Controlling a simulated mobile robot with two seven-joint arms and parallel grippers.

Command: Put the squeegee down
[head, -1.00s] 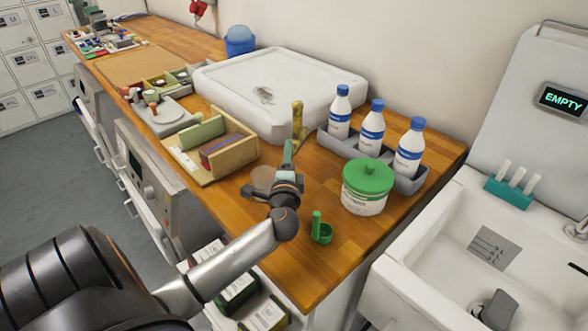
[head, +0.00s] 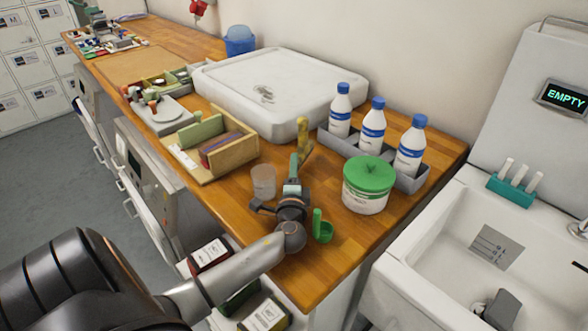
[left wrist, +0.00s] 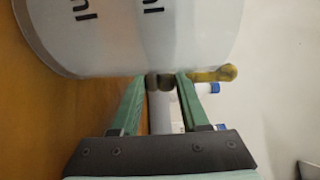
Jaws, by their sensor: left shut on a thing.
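The squeegee (head: 302,128) has a yellow handle that stands up beyond my left gripper in the head view. A small brownish part shows below the handle. My left gripper (head: 295,163) has green fingers and is shut on the squeegee, low over the wooden counter (head: 275,262). In the left wrist view, a dark part of the squeegee (left wrist: 160,81) sits between the fingertips, and its yellow end (left wrist: 215,73) sticks out to the right. I cannot tell whether the squeegee touches the counter. My right gripper is not in view.
A clear beaker (head: 263,182) stands left of the gripper. A green scoop (head: 322,228) and a green-lidded tub (head: 368,185) stand to the right. Bottles stand in a grey rack (head: 408,182). The front right counter is clear.

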